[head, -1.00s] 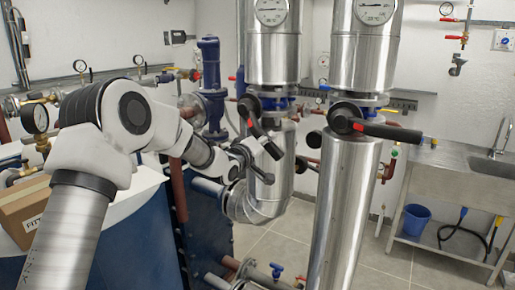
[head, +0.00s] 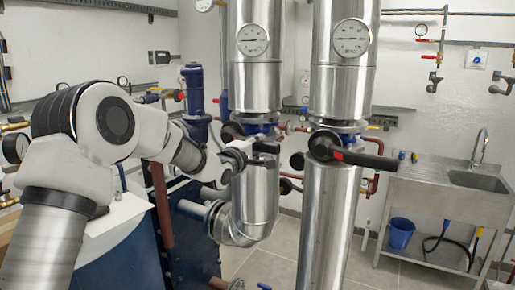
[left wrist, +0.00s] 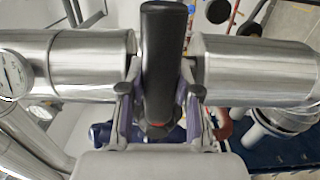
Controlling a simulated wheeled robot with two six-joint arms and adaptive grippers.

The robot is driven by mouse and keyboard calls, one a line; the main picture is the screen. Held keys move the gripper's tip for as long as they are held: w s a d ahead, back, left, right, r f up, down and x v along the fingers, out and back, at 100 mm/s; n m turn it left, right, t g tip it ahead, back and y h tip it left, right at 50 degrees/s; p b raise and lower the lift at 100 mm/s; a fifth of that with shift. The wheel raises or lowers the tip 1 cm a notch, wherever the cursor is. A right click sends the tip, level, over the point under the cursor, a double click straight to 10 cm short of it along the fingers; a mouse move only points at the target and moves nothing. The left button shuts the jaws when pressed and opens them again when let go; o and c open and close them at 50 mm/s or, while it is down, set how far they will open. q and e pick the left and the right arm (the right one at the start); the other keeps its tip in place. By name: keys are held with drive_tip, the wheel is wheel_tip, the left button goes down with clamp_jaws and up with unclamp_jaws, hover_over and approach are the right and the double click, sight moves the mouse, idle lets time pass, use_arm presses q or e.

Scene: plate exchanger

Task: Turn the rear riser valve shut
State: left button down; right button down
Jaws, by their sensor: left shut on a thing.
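The rear riser (head: 255,85) is the left of two shiny metal pipes in the head view. Its valve (head: 232,131) has a black lever, mostly hidden there by my left gripper (head: 262,154). In the left wrist view the black lever handle (left wrist: 163,60) stands between the two fingers of my left gripper (left wrist: 160,108), which is shut on it. A small red mark shows at the handle's lower end. The metal-clad pipe (left wrist: 255,70) crosses behind the handle. My right gripper is not in view.
The front riser (head: 345,90) stands close on the right, its black lever (head: 365,159) with a red band pointing right. A blue pump (head: 195,95) is left of the rear riser. A steel sink (head: 455,190) and blue bucket (head: 401,233) stand at right.

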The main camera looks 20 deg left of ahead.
use_arm(q)
drive_tip(key=shift+a+r, duration=0.1)
drive_tip(key=shift+r, duration=0.3)
drive_tip(key=c, duration=0.8)
unclamp_jaws()
drive_tip(key=shift+w+f, duration=0.1)
drive_tip(key=shift+f, duration=0.15)
drive_tip(key=shift+s, duration=0.45)
drive_tip(key=s, duration=1.1)
drive_tip(key=shift+a, duration=0.4)
